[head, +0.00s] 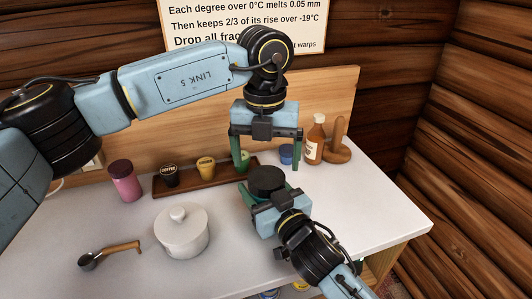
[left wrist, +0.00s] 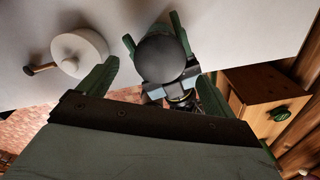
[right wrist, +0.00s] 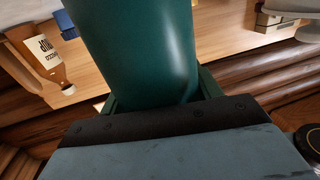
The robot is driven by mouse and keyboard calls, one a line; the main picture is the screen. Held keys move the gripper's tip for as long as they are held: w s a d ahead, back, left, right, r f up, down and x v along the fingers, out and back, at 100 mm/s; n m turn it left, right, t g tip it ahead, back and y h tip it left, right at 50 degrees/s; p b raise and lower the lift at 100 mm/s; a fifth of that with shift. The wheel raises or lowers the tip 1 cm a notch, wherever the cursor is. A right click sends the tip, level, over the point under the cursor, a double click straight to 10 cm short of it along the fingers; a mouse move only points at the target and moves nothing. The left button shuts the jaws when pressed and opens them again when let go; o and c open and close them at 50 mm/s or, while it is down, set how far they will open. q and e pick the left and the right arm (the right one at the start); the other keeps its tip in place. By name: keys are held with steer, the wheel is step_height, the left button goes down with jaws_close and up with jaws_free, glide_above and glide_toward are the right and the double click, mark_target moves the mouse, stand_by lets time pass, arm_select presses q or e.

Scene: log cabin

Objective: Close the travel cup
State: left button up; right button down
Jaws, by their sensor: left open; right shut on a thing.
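The travel cup (right wrist: 145,45) is a dark green cylinder, filling the upper middle of the right wrist view. My right gripper (head: 271,197) is shut around it. A round black lid (head: 266,179) sits at the cup's top in the head view, and its dark disc (left wrist: 161,59) lies between the right fingers in the left wrist view. I cannot tell how firmly it is seated. My left gripper (head: 267,163) is open and empty, pointing down above the black lid, with its fingers spread to either side. The cup's body is mostly hidden in the head view.
A white lidded pot (head: 181,234) and a scoop (head: 108,254) stand at the front left. A pink jar (head: 125,182) stands by a wooden tray (head: 205,180) with small tubs. A bottle (head: 314,140) and wooden stand (head: 338,143) are at the back right. The counter's right side is clear.

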mark_target(266, 176)
arm_select(q)
step_height(266, 176, up, 4)
steer(key=n, duration=0.5)
steer(key=shift+f, duration=0.25)
steer(key=shift+w, duration=0.1)
steer(key=shift+f, duration=0.1)
steer(key=shift+f, duration=3.95)
steer(key=shift+c, duration=0.3)
steer(key=c, duration=0.9)
steer(key=shift+m, duration=1.6)
